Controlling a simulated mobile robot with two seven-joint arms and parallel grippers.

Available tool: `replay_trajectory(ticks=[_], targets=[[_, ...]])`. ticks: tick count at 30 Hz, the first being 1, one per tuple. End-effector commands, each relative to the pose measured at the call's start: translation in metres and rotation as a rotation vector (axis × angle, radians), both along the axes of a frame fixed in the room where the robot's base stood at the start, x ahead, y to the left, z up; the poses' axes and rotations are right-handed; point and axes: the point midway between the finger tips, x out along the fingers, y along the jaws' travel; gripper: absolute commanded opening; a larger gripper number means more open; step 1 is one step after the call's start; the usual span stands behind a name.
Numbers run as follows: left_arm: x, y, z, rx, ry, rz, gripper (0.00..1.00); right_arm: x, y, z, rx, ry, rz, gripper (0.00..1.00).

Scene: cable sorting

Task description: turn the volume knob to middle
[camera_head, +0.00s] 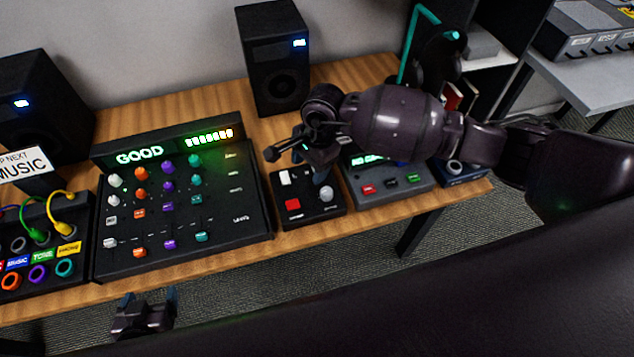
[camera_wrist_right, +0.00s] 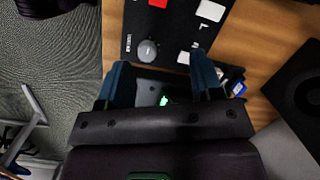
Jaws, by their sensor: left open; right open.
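A small black box (camera_head: 307,208) on the wooden table carries a grey round knob (camera_head: 326,193), a red button (camera_head: 293,204) and white parts. The knob also shows in the right wrist view (camera_wrist_right: 148,49); its label is too small to read, so I cannot confirm it is the volume knob. My right gripper (camera_head: 322,172) hangs just above this box. In the wrist view its open fingers (camera_wrist_right: 160,68) are spread, with the knob just beyond and between them, apparently untouched. My left gripper (camera_head: 150,295) is open and empty in front of the table's near edge.
A black mixer (camera_head: 185,240) with several coloured knobs and a "GOOD" display stands left of the box. A grey device (camera_head: 390,195) with buttons stands close on its right. Speakers (camera_head: 272,60) stand behind. A patch panel (camera_head: 40,245) with cables is at far left.

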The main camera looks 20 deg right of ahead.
Motion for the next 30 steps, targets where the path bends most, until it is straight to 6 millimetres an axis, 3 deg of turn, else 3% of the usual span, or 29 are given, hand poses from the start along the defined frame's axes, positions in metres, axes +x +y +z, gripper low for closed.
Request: replay_trajectory(ticks=[5,13,30], targets=[[0.003,-0.001,0.002,-0.001,-0.008,-0.002,0.80,0.000,-0.032,-0.003,-0.194,-0.005,0.159,0.60],[0.004,-0.001,0.005,-0.001,-0.013,-0.002,0.80,-0.004,-0.035,-0.012,-0.207,0.010,0.226,0.60],[-0.003,0.001,0.003,0.000,0.000,0.001,0.80,-0.007,-0.037,-0.098,-0.205,0.010,0.223,0.60]])
